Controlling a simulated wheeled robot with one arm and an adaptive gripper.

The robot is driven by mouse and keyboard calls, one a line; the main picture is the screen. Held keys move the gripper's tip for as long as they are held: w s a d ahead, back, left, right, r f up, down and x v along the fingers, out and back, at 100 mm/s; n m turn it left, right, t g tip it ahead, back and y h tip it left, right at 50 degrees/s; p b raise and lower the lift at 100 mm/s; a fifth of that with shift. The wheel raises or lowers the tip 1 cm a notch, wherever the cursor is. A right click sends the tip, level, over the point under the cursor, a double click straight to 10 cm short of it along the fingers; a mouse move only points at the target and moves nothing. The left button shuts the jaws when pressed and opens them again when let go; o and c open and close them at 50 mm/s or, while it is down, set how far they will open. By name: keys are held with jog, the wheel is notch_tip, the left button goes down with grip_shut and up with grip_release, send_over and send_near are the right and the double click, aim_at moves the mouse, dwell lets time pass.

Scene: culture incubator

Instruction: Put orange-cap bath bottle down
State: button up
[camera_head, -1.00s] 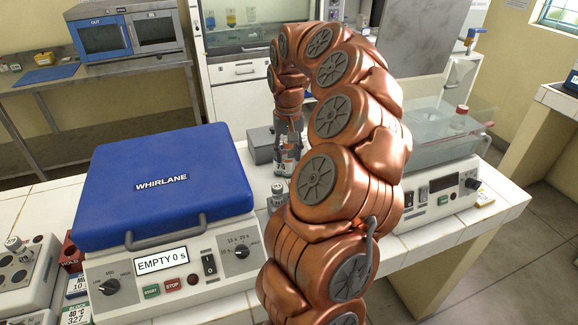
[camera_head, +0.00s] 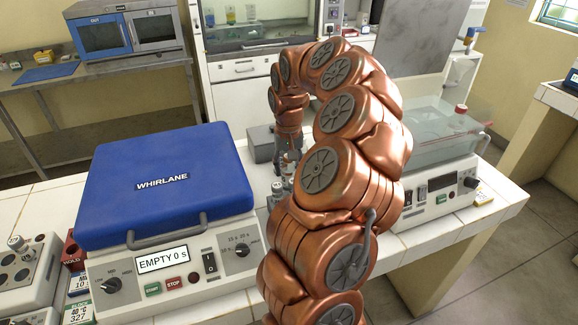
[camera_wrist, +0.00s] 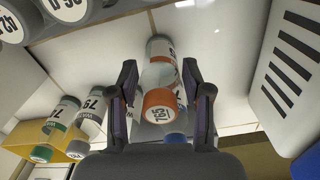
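The orange-cap bath bottle (camera_wrist: 159,75) is between the fingers of my gripper in the wrist view, with its orange cap toward the camera and its far end against the white tiles. My gripper (camera_wrist: 163,92) is open, with a gap visible between each finger and the bottle. The bottle is mostly hidden there.
The blue-lidded WHIRLANE machine (camera_head: 165,185) stands left; a clear water bath (camera_head: 440,140) stands right. In the wrist view, several bottles (camera_wrist: 62,115) stand by a yellow holder (camera_wrist: 72,150) at left, and a white slotted housing (camera_wrist: 285,65) is close at right.

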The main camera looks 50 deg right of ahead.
jog(key=shift+o, duration=1)
jog(key=shift+r, duration=0.2)
notch_tip(320, 180, up, 12)
jog(key=shift+f+b, duration=0.1)
jog(key=shift+b, duration=1.05)
